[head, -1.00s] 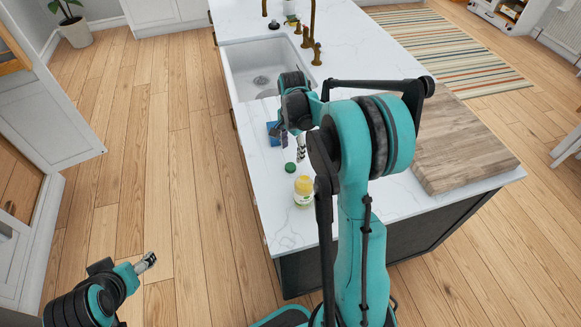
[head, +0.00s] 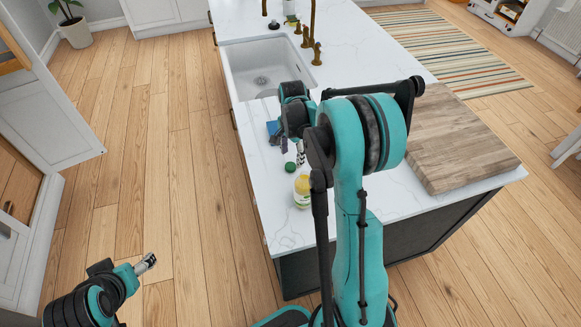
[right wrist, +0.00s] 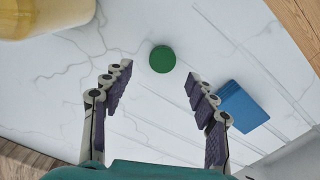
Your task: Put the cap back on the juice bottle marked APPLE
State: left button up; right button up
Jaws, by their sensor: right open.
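The green cap (head: 290,166) lies on the white counter (head: 285,228). The juice bottle (head: 302,191), yellow with a pale label, stands on the counter just in front of the cap; its label text is too small to read. My right gripper (head: 293,152) hangs over the counter just behind the cap. In the right wrist view, the open fingers (right wrist: 154,98) are empty, and the cap (right wrist: 162,59) shows beyond their tips, between them in line. Part of the bottle (right wrist: 50,15) shows at top left there. My left gripper (head: 146,263) is over the floor at lower left, its fingers too small to judge.
A blue block-like item (head: 272,128) lies beside my right gripper, also in the right wrist view (right wrist: 243,105). The sink (head: 247,80) and brass taps (head: 310,40) are behind. A wooden board (head: 455,145) lies on the right of the counter.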

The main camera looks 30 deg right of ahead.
aim_at(291, 165)
jog(key=f, duration=0.2)
jog(key=f+b, duration=0.1)
jog(key=f, duration=0.1)
jog(key=shift+w+f, duration=0.2)
jog(key=shift+f, duration=0.15)
jog(key=shift+r, duration=0.1)
jog(key=c, duration=0.8)
